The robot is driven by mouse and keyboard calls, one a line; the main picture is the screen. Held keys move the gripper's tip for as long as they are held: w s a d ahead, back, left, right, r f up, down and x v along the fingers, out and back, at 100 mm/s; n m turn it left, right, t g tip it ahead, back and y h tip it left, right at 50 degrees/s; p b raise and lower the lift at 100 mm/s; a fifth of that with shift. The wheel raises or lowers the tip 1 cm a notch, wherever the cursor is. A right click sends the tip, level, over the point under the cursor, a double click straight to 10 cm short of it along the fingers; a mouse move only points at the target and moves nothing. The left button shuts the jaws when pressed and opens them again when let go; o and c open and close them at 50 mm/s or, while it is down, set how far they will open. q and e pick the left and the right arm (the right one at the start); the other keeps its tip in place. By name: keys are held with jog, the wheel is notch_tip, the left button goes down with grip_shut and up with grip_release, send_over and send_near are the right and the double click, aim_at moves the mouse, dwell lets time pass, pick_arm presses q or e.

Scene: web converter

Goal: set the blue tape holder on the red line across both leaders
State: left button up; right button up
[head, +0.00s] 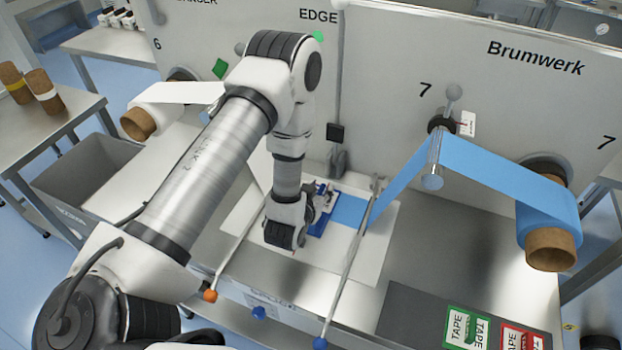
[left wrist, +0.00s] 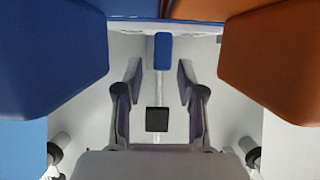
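My left arm reaches over the white splice table (head: 375,245), with the wrist low above it. My left gripper shows in the left wrist view (left wrist: 158,72) with its fingers apart and nothing clearly gripped. A small blue block (left wrist: 162,50) lies beyond the fingertips; I cannot tell whether it is part of the tape holder. A blue piece (head: 318,222) by the wrist looks like the blue tape holder, partly hidden. The blue leader (head: 350,210) ends beside it. The white leader (head: 258,168) is partly behind my arm. I cannot make out the red line. My right gripper is not in view.
Slim bars with a blue knob (head: 320,343) and an orange knob (head: 210,295) cross the table front. A blue roll (head: 548,205) hangs right, a white roll (head: 160,105) left. Tape packs (head: 467,328) lie front right. A grey bin (head: 85,180) stands left.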

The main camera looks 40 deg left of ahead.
pick_arm(q)
jog(key=shift+s+d+b, duration=0.15)
jog(key=shift+s+b, duration=0.5)
jog(key=shift+b, duration=0.25)
jog(key=b+v, duration=0.1)
jog(key=v, duration=0.3)
jog(key=shift+s+r, duration=0.1)
jog(key=shift+r, duration=0.05)
jog(key=shift+s+d+r, duration=0.3)
jog(key=shift+s+r, duration=0.6)
jog(key=p+v, duration=0.4)
jog(key=p, duration=0.1)
jog(key=shift+s, duration=0.1)
jog(key=shift+a, duration=0.1)
jog(key=shift+f, duration=0.1)
